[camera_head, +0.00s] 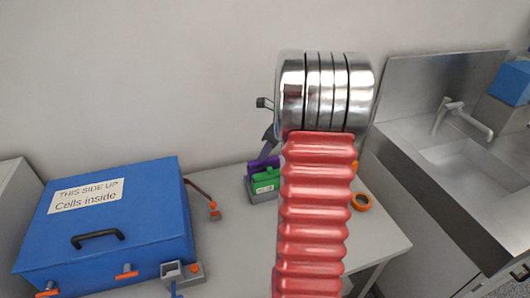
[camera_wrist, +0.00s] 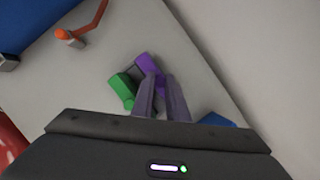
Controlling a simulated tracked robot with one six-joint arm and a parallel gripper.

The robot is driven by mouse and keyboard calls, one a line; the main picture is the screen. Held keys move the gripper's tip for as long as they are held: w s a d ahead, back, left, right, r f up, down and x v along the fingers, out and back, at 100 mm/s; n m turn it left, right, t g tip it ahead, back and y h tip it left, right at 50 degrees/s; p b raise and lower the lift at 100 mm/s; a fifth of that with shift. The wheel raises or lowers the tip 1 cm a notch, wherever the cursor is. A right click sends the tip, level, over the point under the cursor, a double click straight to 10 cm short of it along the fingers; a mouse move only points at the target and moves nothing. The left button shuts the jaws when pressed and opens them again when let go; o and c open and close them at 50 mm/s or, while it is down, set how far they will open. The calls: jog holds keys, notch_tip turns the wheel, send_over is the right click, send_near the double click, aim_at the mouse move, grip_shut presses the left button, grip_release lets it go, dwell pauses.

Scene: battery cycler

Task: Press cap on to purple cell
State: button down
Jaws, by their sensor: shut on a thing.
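A purple cell (camera_head: 263,163) stands behind a green cell (camera_head: 266,183) in a small grey holder on the table. In the wrist view, the purple cell (camera_wrist: 147,64) and the green cell (camera_wrist: 121,87) lie just beyond and left of the fingertips. My gripper (camera_wrist: 161,80) is at the purple cell, its two fingers close together on a small purple piece. I cannot tell whether this piece is the cap or part of the cell, nor whether the cap is seated. My arm hides much of this area in the head view.
A blue box (camera_head: 110,215) labelled "Cells inside" takes up the table's left side. A small grey device with a red button (camera_head: 194,268) stands before it. An orange ring (camera_head: 361,202) lies near the right edge. A metal sink (camera_head: 465,160) stands beyond, on the right.

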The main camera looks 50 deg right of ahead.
dwell(0.3)
jog(key=c, duration=1.7)
grip_release()
jog(key=shift+o, duration=0.7)
jog(key=o, duration=0.4)
jog(key=shift+r, duration=0.15)
jog(key=shift+r, duration=3.35)
jog(key=shift+c, duration=0.3)
